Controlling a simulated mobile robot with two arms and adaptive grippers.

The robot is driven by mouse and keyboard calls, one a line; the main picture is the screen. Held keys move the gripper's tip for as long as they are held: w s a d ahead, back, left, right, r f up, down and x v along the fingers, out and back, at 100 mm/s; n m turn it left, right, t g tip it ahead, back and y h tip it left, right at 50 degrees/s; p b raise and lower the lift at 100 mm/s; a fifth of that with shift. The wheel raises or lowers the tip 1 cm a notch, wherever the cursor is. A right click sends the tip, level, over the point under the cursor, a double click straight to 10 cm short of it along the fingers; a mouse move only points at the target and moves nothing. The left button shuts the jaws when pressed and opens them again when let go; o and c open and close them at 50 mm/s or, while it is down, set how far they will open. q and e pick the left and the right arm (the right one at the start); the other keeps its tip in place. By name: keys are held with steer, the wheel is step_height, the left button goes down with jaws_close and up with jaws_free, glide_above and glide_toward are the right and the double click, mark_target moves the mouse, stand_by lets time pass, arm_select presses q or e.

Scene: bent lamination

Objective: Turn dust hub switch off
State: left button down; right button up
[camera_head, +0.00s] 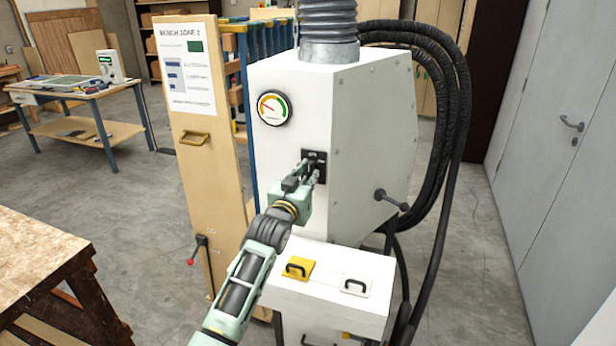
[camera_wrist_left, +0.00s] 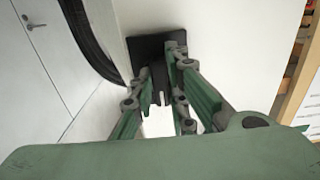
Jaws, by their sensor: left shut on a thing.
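The dust hub (camera_head: 285,80) is a white cabinet with a round gauge (camera_head: 273,108) on its front. Its switch (camera_head: 315,158) is a small black plate below and right of the gauge. My left gripper (camera_head: 311,171) is at the switch, its fingers shut on the switch's lever. In the left wrist view the black switch plate (camera_wrist_left: 142,50) lies straight ahead, with the fingertips of my left gripper (camera_wrist_left: 163,68) against its dark lever. The fingers partly hide the lever, and its position cannot be told. My right gripper is not in view.
A white box (camera_head: 325,288) with yellow and white handled lids juts out below the switch. Black hoses (camera_head: 455,110) hang at the right of the hub. A wooden panel (camera_head: 190,150) stands to the left, and a wooden table (camera_head: 35,260) is at lower left.

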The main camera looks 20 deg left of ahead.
arm_select(q)
steer(key=shift+f, duration=0.1)
stand_by(0.3)
steer(key=c, duration=1.7)
jaws_free()
steer(key=s, duration=1.2)
steer(key=shift+a, duration=0.2)
